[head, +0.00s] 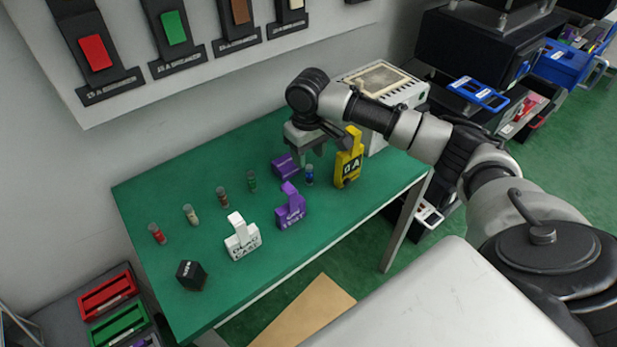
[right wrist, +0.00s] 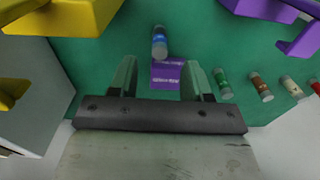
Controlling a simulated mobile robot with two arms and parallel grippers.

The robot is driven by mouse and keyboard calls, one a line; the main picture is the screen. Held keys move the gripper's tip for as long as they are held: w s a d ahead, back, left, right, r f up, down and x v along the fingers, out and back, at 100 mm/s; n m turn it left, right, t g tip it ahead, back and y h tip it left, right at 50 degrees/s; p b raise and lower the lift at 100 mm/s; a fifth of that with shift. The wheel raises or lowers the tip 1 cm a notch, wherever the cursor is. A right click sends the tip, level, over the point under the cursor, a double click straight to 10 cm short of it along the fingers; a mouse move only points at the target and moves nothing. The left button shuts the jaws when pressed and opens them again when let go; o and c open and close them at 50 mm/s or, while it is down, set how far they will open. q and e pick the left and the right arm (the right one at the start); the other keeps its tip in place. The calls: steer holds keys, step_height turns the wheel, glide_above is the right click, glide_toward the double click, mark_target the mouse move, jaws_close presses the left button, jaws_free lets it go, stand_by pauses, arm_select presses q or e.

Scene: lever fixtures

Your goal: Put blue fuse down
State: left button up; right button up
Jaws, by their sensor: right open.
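The blue fuse (head: 309,175) is a small cylinder with a blue middle and pale ends, standing on the green table between the purple and yellow lever fixtures. It also shows in the right wrist view (right wrist: 160,42), just beyond the fingertips. My right gripper (right wrist: 158,75) is open, with nothing between its fingers. In the head view the gripper (head: 306,152) is near the fuse, partly hidden by its own wrist. I cannot tell the exact gap. My left gripper is not in view.
Several fuses, such as the green one (head: 251,181), stand in a row on the table (head: 150,205). A yellow fixture (head: 347,168), purple fixture (head: 291,211), white fixture (head: 241,243) and purple block (head: 284,166) stand nearby. A light grey box (head: 378,140) is behind my arm.

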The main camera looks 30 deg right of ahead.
mark_target(309, 167)
steer(key=shift+s+f+p, duration=0.1)
steer(key=shift+f+p, duration=0.35)
steer(key=shift+f, duration=3)
jaws_close()
